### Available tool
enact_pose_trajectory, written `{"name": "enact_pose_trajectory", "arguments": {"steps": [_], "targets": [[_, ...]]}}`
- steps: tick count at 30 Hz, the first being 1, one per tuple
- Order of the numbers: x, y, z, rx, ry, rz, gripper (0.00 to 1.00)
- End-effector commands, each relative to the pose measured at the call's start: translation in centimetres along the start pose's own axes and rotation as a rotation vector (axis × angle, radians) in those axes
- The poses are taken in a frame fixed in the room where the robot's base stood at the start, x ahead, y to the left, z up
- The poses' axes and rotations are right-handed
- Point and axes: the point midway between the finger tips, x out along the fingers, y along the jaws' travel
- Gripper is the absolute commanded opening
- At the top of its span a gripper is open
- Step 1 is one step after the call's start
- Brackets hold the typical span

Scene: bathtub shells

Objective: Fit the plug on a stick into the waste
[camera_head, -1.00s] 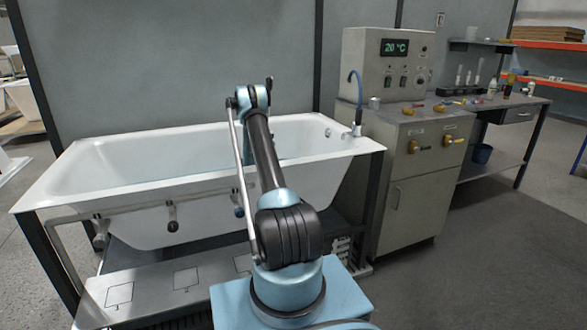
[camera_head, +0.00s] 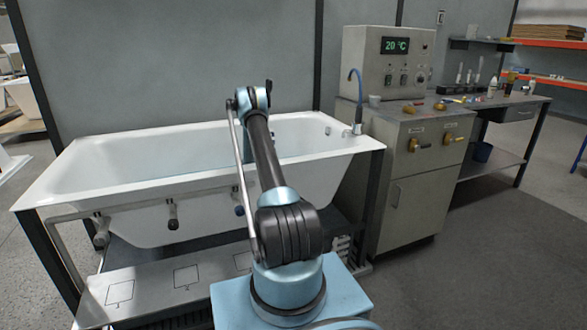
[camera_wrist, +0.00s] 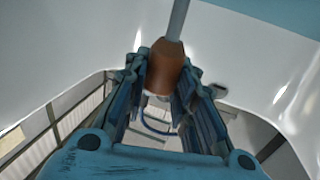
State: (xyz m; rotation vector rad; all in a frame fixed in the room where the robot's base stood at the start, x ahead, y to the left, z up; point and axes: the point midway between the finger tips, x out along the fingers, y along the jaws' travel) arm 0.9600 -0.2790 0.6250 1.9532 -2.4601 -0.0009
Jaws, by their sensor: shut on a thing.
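My gripper (camera_wrist: 162,85) is shut on the brown, tapered end piece (camera_wrist: 164,66) of the plug on a stick. The blue fingers stand on either side of it. A thin grey stick (camera_wrist: 179,20) runs from this piece out of the top of the wrist view, so its far end is out of sight. In the head view my arm reaches over the near rim of the white bathtub (camera_head: 120,162), and my gripper is hidden behind the arm and tub wall.
A tap with a blue hose (camera_head: 356,95) stands at the tub's right end, beside a grey control cabinet (camera_head: 400,190). Several valves (camera_head: 172,215) on a pipe and a low metal step (camera_head: 150,287) lie along the tub's front. The left part of the tub is empty.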

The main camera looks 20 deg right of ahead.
Motion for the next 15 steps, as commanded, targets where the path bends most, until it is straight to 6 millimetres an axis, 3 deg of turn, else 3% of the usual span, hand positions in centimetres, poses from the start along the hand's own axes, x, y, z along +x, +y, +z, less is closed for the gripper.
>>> {"name": "enact_pose_trajectory", "arguments": {"steps": [15], "targets": [[0.0, 0.01, 1.08, 0.0, 0.0, 0.0, 0.0]]}}
